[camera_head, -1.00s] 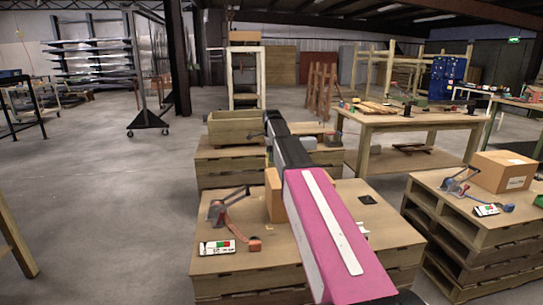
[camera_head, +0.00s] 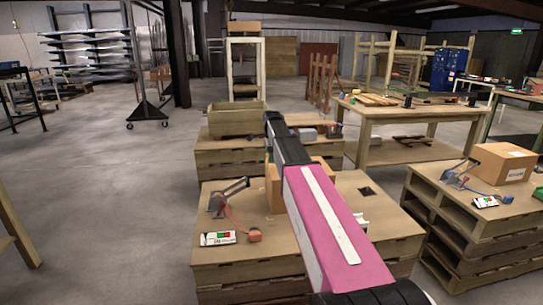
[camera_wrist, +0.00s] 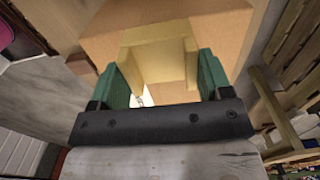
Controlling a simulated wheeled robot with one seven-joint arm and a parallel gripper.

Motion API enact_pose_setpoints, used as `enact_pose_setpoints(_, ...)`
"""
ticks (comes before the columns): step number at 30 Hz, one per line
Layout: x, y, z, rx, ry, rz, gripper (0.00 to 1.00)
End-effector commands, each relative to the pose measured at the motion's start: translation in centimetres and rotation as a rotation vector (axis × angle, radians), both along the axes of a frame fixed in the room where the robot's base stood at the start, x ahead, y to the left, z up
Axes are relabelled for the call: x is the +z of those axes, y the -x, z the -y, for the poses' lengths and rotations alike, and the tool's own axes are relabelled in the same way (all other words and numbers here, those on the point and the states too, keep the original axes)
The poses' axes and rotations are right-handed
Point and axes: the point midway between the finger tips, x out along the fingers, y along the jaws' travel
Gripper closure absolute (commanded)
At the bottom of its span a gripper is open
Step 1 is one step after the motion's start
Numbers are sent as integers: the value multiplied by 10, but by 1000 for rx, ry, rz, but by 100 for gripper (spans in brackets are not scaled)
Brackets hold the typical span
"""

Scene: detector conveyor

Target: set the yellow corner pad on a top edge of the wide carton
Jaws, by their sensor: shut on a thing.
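The yellow corner pad (camera_wrist: 157,55) is between the green fingers of my gripper (camera_wrist: 162,76) in the wrist view. My gripper is shut on it. A brown carton (camera_wrist: 220,26) fills the area right behind the pad, and the pad lies against or just before its edge; I cannot tell whether they touch. In the head view a carton (camera_head: 273,188), which looks like the same one, stands on the near pallet stack, mostly hidden behind my pink arm. My gripper and the pad are hidden there too.
The near pallet stack (camera_head: 225,268) also carries a clamp-like tool (camera_head: 231,196) with a red cable and a white labelled device (camera_head: 218,239). Another pallet stack at right bears a labelled carton (camera_head: 503,164). A wooden crate (camera_head: 236,121) stands behind. The floor at left is open.

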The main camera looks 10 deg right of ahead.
Motion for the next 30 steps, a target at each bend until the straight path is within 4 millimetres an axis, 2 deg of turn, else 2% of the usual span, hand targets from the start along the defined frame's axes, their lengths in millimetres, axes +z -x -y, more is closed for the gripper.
enact_pose_setpoints(30,-16,0,0,0,0,1,53)
